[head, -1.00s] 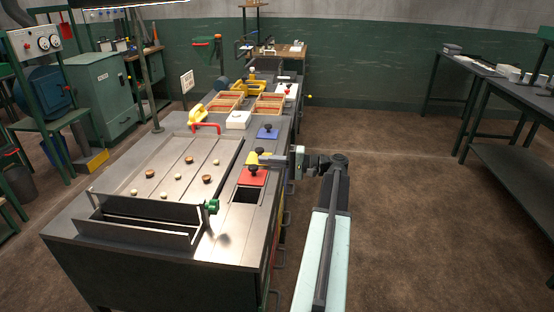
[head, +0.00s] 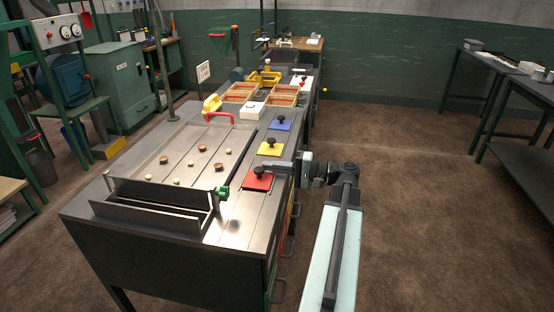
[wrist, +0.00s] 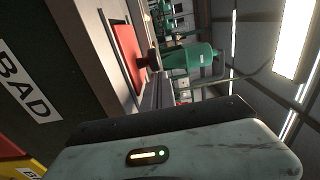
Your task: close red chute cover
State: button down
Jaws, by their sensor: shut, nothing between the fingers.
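The red chute cover (head: 255,182) lies flat on the bench top near its right edge, with a dark knob (head: 259,171) on it. No dark opening shows beside it in the head view. My gripper (head: 279,168) reaches in from the right at the knob, with its fingers shut and empty. In the wrist view the red cover (wrist: 127,50) and its dark knob (wrist: 144,62) stand just beyond my fingers (wrist: 156,90). I cannot tell whether the fingers touch the knob.
A yellow cover (head: 270,149) and a blue cover (head: 280,125) lie behind in the same row. Open floor lies to the right.

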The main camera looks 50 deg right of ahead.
jog(key=shift+s+a, duration=0.4)
jog(key=shift+a, duration=0.4)
jog(key=shift+f, duration=0.1)
jog(key=d, duration=0.2)
jog(key=w+d, duration=0.1)
jog(key=d, duration=0.2)
jog(key=shift+w+d, duration=0.1)
jog(key=shift+w, duration=0.05)
jog(key=v, duration=0.9)
jog(key=shift+s+a, duration=0.2)
jog(key=shift+s, duration=0.3)
